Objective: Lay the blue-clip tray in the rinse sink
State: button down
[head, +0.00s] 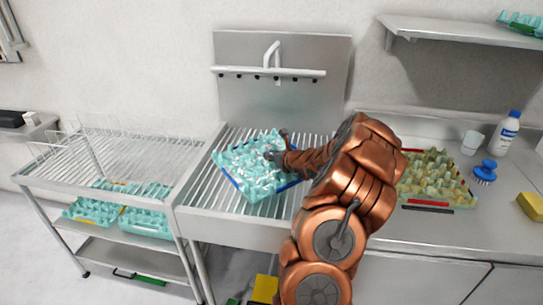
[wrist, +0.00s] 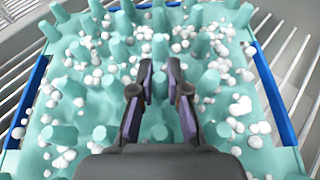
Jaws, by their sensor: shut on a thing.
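The blue-clip tray (head: 245,179) is a teal egg tray with blue strips on its edges and white foam-like blobs over it. It is over the slatted rinse sink (head: 212,195), tilted a little; I cannot tell whether it rests on the slats. My gripper (head: 276,155) is at the tray's middle right in the head view. In the wrist view the tray (wrist: 60,135) fills most of the picture, and my gripper (wrist: 160,95) is shut on one of its pegs. The peg's lower part is hidden by the fingers.
A wire drying rack (head: 100,160) stands left, with teal trays (head: 150,220) on its lower shelf. A faucet (head: 272,55) is behind the sink. On the right counter are a yellowish-green tray with a red clip (head: 428,203), a blue brush (head: 485,171), a white bottle (head: 505,135) and a yellow sponge (head: 531,206).

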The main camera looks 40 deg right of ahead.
jog(key=c, duration=1.2)
grip_release()
jog(key=shift+o, duration=0.2)
jog(key=shift+s, duration=0.15)
jog(key=b+v, duration=0.1)
jog(key=v, duration=1)
jog(key=shift+s+r+b, duration=0.25)
jog(key=shift+s+b, duration=0.1)
